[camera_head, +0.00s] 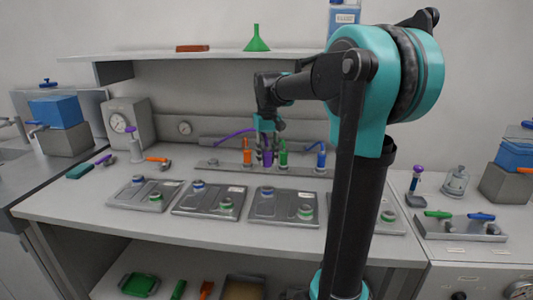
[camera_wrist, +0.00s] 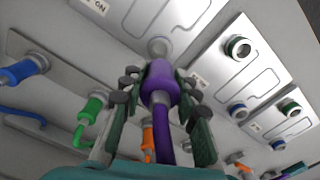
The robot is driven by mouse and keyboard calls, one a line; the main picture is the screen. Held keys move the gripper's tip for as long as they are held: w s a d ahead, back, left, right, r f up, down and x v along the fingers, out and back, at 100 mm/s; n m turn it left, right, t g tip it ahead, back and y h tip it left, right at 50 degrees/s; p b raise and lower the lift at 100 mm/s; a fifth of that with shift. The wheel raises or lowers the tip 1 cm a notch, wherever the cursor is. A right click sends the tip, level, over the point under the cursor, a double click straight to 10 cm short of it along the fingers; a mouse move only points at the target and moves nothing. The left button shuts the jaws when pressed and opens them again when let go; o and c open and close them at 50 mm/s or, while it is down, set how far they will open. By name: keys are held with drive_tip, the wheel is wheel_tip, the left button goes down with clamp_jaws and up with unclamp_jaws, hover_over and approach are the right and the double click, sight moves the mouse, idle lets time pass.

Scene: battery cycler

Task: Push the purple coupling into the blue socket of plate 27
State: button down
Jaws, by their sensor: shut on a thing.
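My gripper (camera_wrist: 155,90) is shut on the purple coupling (camera_wrist: 162,82), one finger on each side of it. A purple hose runs back from it. In the head view the gripper (camera_head: 267,150) and the purple coupling (camera_head: 267,157) are at the rail behind the plates. A grey round piece (camera_wrist: 160,48) lies just beyond the coupling; I cannot tell whether they touch. Several flat grey plates lie on the bench, including the left plate (camera_head: 124,195) and the second plate (camera_head: 187,206). Blue-ringed sockets show on the left plate (camera_head: 139,180) and second plate (camera_head: 198,184). Plate numbers are unreadable.
The orange coupling (camera_head: 247,157), green coupling (camera_head: 283,158) and blue coupling (camera_head: 321,160) stand along the rail (camera_head: 217,165) near my gripper. A shelf (camera_head: 200,54) hangs above. My arm hides part of the right plate (camera_head: 375,227). The bench front is clear.

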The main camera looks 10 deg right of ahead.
sight(267, 171)
drive_tip(key=shift+f, duration=2.8)
drive_tip(key=shift+f, duration=0.3)
drive_tip(key=shift+f, duration=0.35)
drive_tip(key=shift+f, duration=0.2)
drive_tip(key=shift+f, duration=0.3)
drive_tip(key=shift+f, duration=0.5)
drive_tip(key=c, duration=0.6)
unclamp_jaws()
drive_tip(key=shift+c, duration=0.2)
drive_tip(key=shift+r, duration=0.1)
